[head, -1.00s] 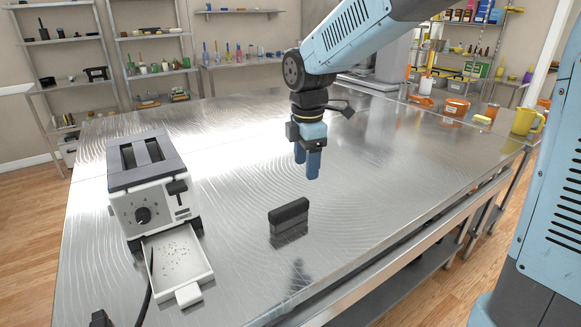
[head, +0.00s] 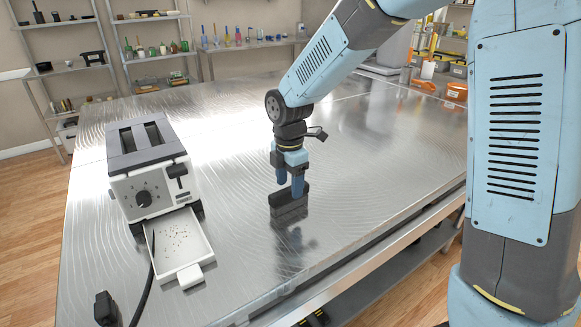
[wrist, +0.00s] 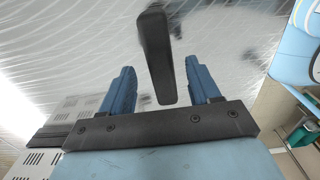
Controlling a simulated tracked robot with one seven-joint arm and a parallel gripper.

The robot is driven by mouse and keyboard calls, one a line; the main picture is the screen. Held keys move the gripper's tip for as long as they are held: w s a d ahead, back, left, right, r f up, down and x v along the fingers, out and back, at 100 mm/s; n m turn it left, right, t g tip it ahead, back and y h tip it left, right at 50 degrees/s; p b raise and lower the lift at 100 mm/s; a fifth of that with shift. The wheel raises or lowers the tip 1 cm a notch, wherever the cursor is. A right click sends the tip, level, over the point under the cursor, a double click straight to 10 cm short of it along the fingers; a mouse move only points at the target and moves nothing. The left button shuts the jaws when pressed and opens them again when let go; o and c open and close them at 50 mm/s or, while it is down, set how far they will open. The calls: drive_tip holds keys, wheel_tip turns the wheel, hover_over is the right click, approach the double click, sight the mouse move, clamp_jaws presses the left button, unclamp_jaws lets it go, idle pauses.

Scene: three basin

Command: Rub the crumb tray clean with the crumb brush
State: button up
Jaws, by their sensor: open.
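The crumb brush (head: 289,207) is a dark block standing on the metal table to the right of the toaster. My gripper (head: 290,190) is open and points down at the brush's top. In the wrist view the brush (wrist: 157,55) shows between the two blue fingers of my gripper (wrist: 158,92), with gaps on both sides. I cannot tell whether the fingertips reach below its top. The white crumb tray (head: 181,249) is pulled out from the front of the toaster, with scattered dark crumbs on its floor.
The white and grey toaster (head: 150,175) stands behind the tray. A black cord with a plug (head: 104,308) runs along the tray's left side. The table (head: 240,120) is clear behind the brush. Its front edge lies to the right of the brush.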

sight(289, 188)
drive_tip(key=shift+f, duration=2.3)
drive_tip(key=c, duration=1.1)
drive_tip(key=o, duration=0.8)
drive_tip(key=shift+r, duration=0.15)
drive_tip(key=shift+r, duration=0.55)
drive_tip(key=shift+c, duration=0.2)
drive_tip(key=c, duration=0.8)
